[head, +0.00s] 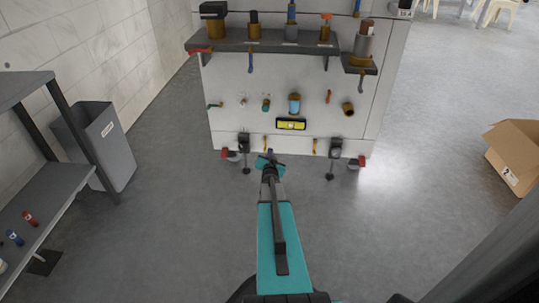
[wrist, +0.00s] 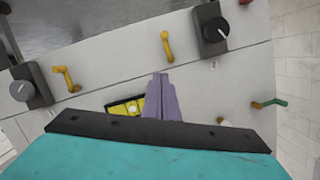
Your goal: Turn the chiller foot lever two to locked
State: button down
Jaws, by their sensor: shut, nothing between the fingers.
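The pale machine panel (head: 235,125) stands ahead of me. In the head view, red foot levers sit low at its two front corners, left (head: 225,154) and right (head: 361,161). Two small yellow levers, left (head: 265,144) and right (head: 315,147), are on the lower strip. I cannot tell which is lever two. The wrist view shows the panel upside down, with the same yellow levers, left (wrist: 167,46) and right (wrist: 65,78).
Black knob boxes, left (head: 244,141) and right (head: 335,148), flank the yellow levers. A yellow level gauge (head: 291,124) is above them. A shelf (head: 265,42) with valves overhangs the panel. A grey bin (head: 100,140) stands left, a cardboard box (head: 515,150) right. Floor between is clear.

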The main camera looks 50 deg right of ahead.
aim_at(265, 147)
jog(key=w+d+f+b, duration=0.4)
jog(key=w+d+f, duration=0.1)
jog(key=w+d, duration=0.1)
jog(key=shift+w+f+b, duration=0.3)
jog(key=shift+w, duration=0.05)
dwell(0.5)
dwell(0.3)
jog(key=shift+w+a+f+p, duration=0.25)
jog(key=shift+f+p, duration=0.1)
jog(key=shift+f, duration=0.1)
